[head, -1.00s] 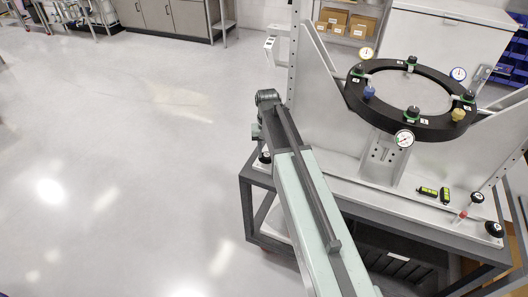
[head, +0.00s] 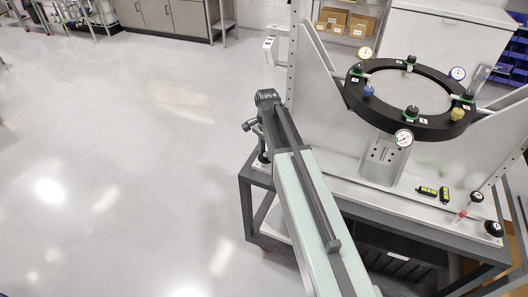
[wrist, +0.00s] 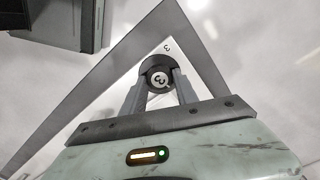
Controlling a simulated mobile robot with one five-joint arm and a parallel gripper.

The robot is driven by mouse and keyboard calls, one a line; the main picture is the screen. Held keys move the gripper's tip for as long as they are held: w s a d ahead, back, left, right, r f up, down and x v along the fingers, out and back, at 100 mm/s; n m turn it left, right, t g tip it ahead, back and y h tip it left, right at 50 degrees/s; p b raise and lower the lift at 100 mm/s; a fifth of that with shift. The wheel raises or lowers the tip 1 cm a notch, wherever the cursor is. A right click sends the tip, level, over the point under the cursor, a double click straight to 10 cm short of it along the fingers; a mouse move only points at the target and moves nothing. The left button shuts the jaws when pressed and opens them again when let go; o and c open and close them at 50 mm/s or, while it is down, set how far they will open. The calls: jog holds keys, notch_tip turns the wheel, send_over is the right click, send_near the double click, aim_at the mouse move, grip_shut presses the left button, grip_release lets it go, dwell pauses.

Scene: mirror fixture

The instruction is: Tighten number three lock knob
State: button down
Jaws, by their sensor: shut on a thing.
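The number three lock knob (wrist: 159,80) is round and dark, with a pale cap marked 3, in the middle of the wrist view. The 3 on the cap looks turned on its side. My gripper (wrist: 160,87) has one finger on each side of the knob and is shut on it. A grey angled frame with a small printed 3 (wrist: 167,48) lies behind the knob. In the head view my arm reaches to the left end of the mirror fixture; the fingers and the held knob cannot be made out there.
A black ring (head: 436,130) with dial gauges, green-based knobs, and blue and yellow knobs stands on the fixture. Two black knobs (head: 476,197) (head: 494,229) and two green-faced levels (head: 428,192) are at its right. Open floor (head: 120,170) lies left.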

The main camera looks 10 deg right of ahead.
aim_at(266, 154)
jog(key=shift+a+m, duration=0.2)
jog(key=shift+m, duration=0.9)
jog(key=c, duration=0.9)
grip_release()
jog(key=shift+c, duration=0.2)
jog(key=shift+r, duration=0.1)
notch_tip(266, 154, up, 8)
jog(key=p, duration=0.8)
jog(key=shift+f, duration=0.2)
